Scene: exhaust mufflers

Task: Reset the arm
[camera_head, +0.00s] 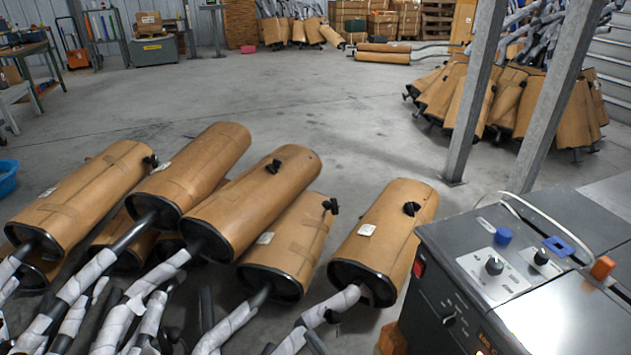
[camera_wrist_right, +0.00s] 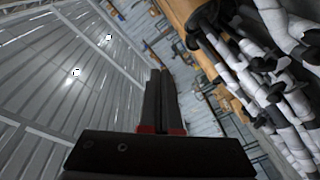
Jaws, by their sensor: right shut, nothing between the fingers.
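My right gripper (camera_wrist_right: 161,76) shows in the right wrist view as two dark fingers side by side, shut with nothing between them. The wrist view is tilted, with the ceiling on the left and wrapped pipes (camera_wrist_right: 265,85) on the right, apart from the fingers. I make out neither gripper in the head view. My left gripper is in no view. Several cardboard-wrapped mufflers (camera_head: 255,195) lean in a group at the lower left of the head view, with white-wrapped pipes (camera_head: 95,275) running toward the bottom edge.
A grey control box (camera_head: 500,270) with knobs stands at the lower right. Metal posts (camera_head: 475,95) rise behind it. More mufflers (camera_head: 515,105) are piled at the back right. A blue basin (camera_head: 7,178) is at the left edge. The middle floor (camera_head: 300,100) is clear.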

